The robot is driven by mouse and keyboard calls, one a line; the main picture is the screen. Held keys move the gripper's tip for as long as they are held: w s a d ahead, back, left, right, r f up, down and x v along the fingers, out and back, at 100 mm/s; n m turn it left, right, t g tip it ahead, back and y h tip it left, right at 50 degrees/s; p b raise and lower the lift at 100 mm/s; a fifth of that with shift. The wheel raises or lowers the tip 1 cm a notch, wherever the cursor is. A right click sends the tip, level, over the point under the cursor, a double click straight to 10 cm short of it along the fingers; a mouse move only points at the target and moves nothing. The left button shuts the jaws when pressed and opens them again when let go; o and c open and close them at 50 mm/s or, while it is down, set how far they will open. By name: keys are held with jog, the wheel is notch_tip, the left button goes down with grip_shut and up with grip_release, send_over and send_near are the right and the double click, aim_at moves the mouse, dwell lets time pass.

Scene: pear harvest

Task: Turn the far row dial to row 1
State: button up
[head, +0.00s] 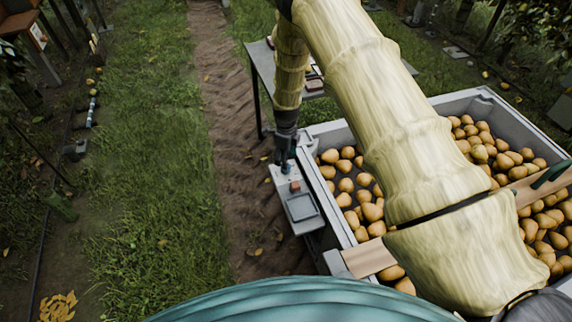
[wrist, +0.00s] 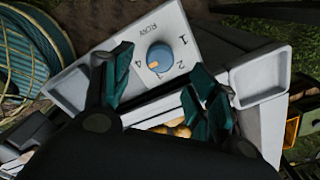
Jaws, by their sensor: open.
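A blue round dial (wrist: 160,56) with an orange mark on its lower-left side sits on a pale panel (wrist: 85,88) in the wrist view. The printed figures 1, 2 and 4 show around it, with lettering above; the orange mark lies on the side near the 4. My gripper (wrist: 161,75) is open, one teal finger on each side of the dial; I cannot tell whether either touches it. In the head view my gripper (head: 284,153) is over the far end of the panel box (head: 283,203), largely hiding the dial.
A grey bin (head: 335,215) full of pears stands right of the panel box. A table (head: 263,72) stands behind. A square recessed tray (wrist: 260,78) is on the panel's right in the wrist view. Grass and a dirt track lie left.

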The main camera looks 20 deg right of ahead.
jog(key=shift+f+p, duration=0.55)
jog(key=shift+f, duration=2.35)
jog(key=c, duration=1)
jog(key=shift+c, duration=0.2)
